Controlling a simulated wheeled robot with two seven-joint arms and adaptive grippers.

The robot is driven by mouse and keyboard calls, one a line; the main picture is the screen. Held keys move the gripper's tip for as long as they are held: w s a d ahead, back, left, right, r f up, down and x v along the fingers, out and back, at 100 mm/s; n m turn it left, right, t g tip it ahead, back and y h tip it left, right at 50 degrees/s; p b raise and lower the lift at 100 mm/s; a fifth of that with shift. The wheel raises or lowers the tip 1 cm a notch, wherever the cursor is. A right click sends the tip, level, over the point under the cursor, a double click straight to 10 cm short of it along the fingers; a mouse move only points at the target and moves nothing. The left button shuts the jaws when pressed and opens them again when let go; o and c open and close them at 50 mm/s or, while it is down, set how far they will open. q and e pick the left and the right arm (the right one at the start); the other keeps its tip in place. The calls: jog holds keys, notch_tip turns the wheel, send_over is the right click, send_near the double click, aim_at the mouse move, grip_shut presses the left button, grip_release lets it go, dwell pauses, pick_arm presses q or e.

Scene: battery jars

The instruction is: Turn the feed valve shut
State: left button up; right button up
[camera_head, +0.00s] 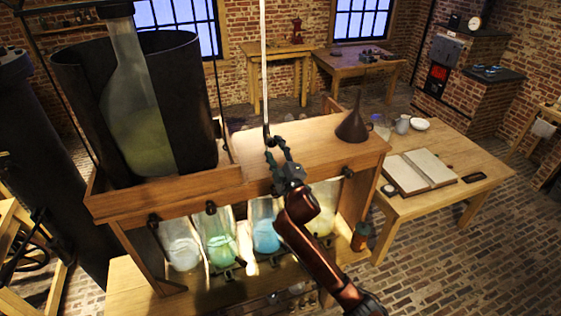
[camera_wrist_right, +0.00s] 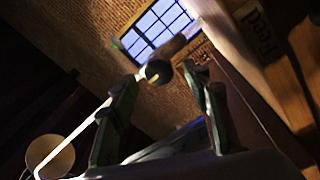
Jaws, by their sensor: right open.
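My right gripper (camera_head: 276,150) is open at the front edge of the wooden shelf, by the lower end of a thin pale pipe (camera_head: 264,70) that hangs from above. In the right wrist view its two fingers (camera_wrist_right: 163,118) stand apart with a round-ended dark and tan part (camera_wrist_right: 158,72) beyond and between them. This may be the feed valve's handle; I cannot tell whether the fingers touch it. A "Feed" label (camera_wrist_right: 265,32) is at the upper right of that view. In the head view the valve itself is too small or hidden to make out. My left gripper is not in view.
The wooden stand (camera_head: 215,182) carries a large dark vessel with a glass flask (camera_head: 135,110) and a dark funnel (camera_head: 353,124). Below are glass jars, including a green one (camera_head: 220,245) and a blue one (camera_head: 265,235). A table with an open book (camera_head: 418,172) is at right.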

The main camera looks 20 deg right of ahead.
jog(key=s, duration=0.8)
jog(key=shift+s+d+f, duration=0.15)
jog(key=shift+f, duration=0.2)
